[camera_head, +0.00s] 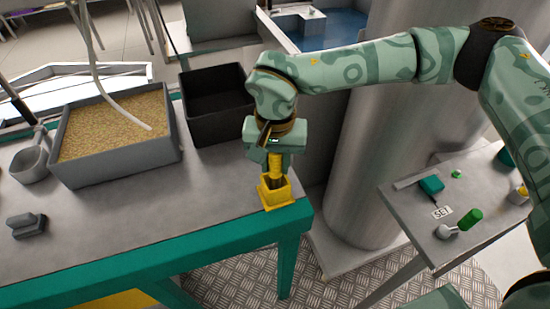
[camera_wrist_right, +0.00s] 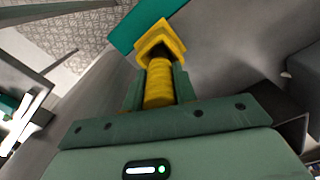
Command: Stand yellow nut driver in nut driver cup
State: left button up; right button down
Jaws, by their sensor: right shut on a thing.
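The yellow nut driver (camera_head: 275,160) is upright in my right gripper (camera_head: 274,167). Its ribbed yellow handle (camera_wrist_right: 158,85) shows between the two fingers in the right wrist view. The square yellow nut driver cup (camera_head: 277,196) stands at the bench's near right corner, and its rim shows past the handle in the wrist view (camera_wrist_right: 154,36). The driver's lower end is over or inside the cup mouth; its tip is hidden, so I cannot tell whether it touches the bottom. My left gripper is not in view.
On the bench are a grain-filled grey tray (camera_head: 171,150), a black bin (camera_head: 215,105), a metal scoop (camera_head: 28,165) and a dark grey block (camera_head: 27,226). A side table (camera_head: 415,212) holds a green-handled tool (camera_head: 471,219). A big metal cylinder (camera_head: 365,165) stands behind my right arm.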

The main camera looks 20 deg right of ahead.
jog(key=shift+f, duration=0.25)
dwell(0.7)
jog(key=c, duration=1)
grip_release()
jog(key=shift+c, duration=0.2)
